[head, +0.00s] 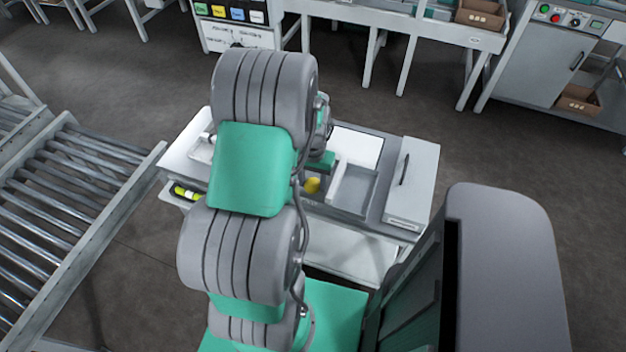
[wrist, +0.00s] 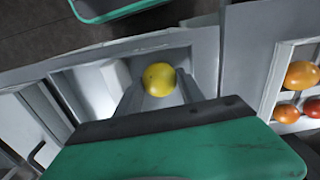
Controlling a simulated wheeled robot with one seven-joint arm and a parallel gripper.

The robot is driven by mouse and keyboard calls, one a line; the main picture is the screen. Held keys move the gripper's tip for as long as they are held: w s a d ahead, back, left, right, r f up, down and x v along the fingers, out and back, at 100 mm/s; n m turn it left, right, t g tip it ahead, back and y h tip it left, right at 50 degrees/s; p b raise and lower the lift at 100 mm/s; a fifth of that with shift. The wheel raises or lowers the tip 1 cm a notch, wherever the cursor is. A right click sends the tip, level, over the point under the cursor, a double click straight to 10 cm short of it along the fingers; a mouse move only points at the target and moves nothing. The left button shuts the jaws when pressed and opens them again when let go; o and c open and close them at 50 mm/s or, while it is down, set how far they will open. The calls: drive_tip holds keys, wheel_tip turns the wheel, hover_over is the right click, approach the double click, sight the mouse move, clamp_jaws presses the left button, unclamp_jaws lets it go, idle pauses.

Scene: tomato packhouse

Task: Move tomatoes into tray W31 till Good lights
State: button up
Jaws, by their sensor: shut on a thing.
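A yellow tomato (wrist: 158,78) is held between the two grey fingers of my gripper (wrist: 160,92) in the wrist view. It also shows in the head view as a small yellow patch (head: 312,186) beside my arm, over the bench. The gripper is shut on it. At the right of the wrist view, a pale holder (wrist: 272,78) contains orange and red tomatoes (wrist: 302,75), cut off by the frame edge. I cannot read a W31 label or see a Good light. My arm hides much of the bench in the head view.
The white bench (head: 345,262) has an open grey bin (head: 354,188) right of the tomato and a grey box with a handle (head: 412,180) farther right. A roller conveyor (head: 60,215) stands at the left. Cabinets and tables line the back, with open floor between.

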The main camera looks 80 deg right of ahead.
drive_tip(key=shift+f+b, duration=0.45)
drive_tip(key=shift+f, duration=0.2)
drive_tip(key=o, duration=1)
drive_tip(key=c, duration=0.3)
drive_tip(key=shift+r, duration=0.1)
wheel_tip(320, 180, up, 7)
drive_tip(key=p, duration=0.5)
